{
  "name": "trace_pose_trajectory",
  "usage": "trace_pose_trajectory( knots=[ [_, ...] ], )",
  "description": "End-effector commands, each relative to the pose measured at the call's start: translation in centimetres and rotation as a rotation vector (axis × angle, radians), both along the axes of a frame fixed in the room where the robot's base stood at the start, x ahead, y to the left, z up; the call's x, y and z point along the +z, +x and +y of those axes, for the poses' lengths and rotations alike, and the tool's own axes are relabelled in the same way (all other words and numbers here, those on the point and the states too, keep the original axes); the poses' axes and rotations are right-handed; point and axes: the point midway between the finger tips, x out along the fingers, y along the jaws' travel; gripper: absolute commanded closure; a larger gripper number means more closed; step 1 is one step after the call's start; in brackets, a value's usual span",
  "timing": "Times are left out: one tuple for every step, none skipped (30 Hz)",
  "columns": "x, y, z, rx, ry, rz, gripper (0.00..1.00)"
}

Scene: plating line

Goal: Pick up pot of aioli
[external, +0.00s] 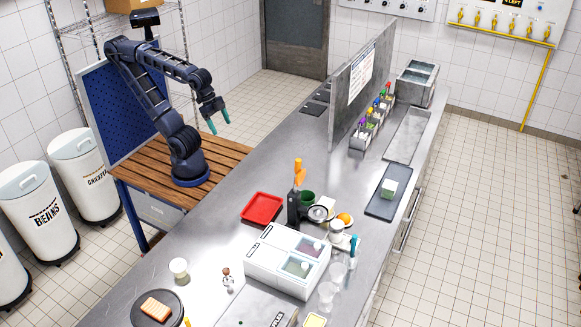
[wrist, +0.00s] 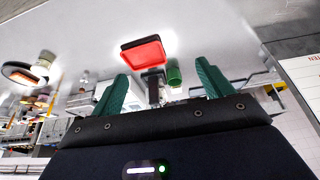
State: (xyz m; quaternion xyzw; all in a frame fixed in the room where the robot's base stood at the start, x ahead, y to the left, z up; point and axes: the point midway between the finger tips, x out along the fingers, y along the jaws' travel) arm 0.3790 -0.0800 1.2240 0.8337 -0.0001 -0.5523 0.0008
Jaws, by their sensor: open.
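No pot can be read as aioli for certain. A small cream-white pot (external: 178,267) stands upright on the steel counter near the front, beside the round dark board, and may be it. My gripper (external: 219,120) is raised at the back left, beyond the counter's left edge, far from this pot. Its green fingers are apart with nothing between them. In the wrist view my gripper (wrist: 162,72) is open, with the red tray far off beyond the fingertips.
The red tray (external: 262,202) and a green cup (external: 307,197) stand mid-counter. A white two-bay container (external: 262,262) stands in front of them. The round board (external: 140,311) carries toast. A tall divider panel (external: 352,100) stands farther back. Counter left of the tray is clear.

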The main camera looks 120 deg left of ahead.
Motion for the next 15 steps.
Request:
trace_pose_trajectory(
  knots=[
    [0.0, 0.0, 0.0, 0.0, 0.0, 0.0, 0.21],
    [0.0, 0.0, 0.0, 0.0, 0.0, 0.0, 0.21],
    [0.0, 0.0, 0.0, 0.0, 0.0, 0.0, 0.21],
    [0.0, 0.0, 0.0, -0.001, 0.0, 0.0, 0.21],
    [0.0, 0.1, -0.1, -0.004, 0.002, 0.0, 0.21],
    [0.0, 0.3, -0.2, -0.009, 0.004, 0.001, 0.21],
    [0.0, 0.6, -0.4, -0.017, 0.007, 0.002, 0.21],
    [0.1, 0.9, -0.6, -0.027, 0.011, 0.003, 0.21],
    [0.1, 1.5, -1.0, -0.044, 0.017, 0.005, 0.21],
    [0.1, 2.0, -1.4, -0.06, 0.024, 0.006, 0.21],
    [0.1, 2.5, -1.8, -0.078, 0.031, 0.008, 0.21],
    [0.0, 3.4, -2.5, -0.107, 0.041, 0.011, 0.21],
    [0.0, 4.1, -3.2, -0.131, 0.049, 0.013, 0.21],
    [0.0, 4.8, -3.8, -0.155, 0.057, 0.014, 0.21],
    [-0.1, 5.7, -4.7, -0.188, 0.067, 0.016, 0.21]
  ],
)
